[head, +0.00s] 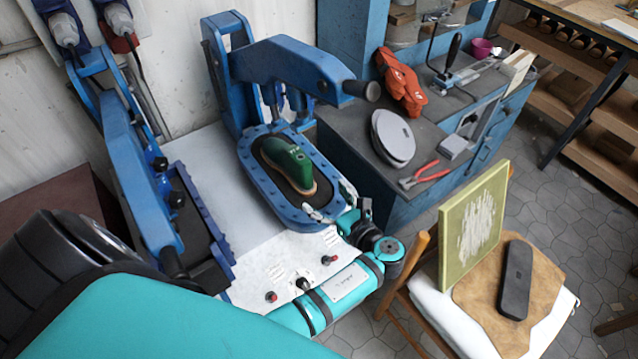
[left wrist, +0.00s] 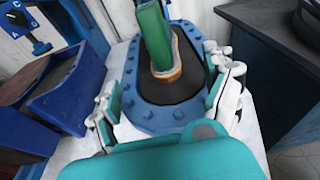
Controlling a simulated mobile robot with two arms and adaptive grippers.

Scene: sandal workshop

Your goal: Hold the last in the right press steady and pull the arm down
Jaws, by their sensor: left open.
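The green last (head: 288,160) stands upright with a tan sole edge on the dark pad of the right press (head: 262,198). The press arm (head: 285,62) is raised above and behind it, with a black handle (head: 362,90) at its right end. My left gripper (head: 331,201) is open and empty at the front right rim of the press bed, apart from the last. My right gripper is not in view.
The left press (head: 128,165) stands beside it. Knobs (head: 329,260) sit on the white front panel. A chair with a framed screen (head: 473,222) stands front right.

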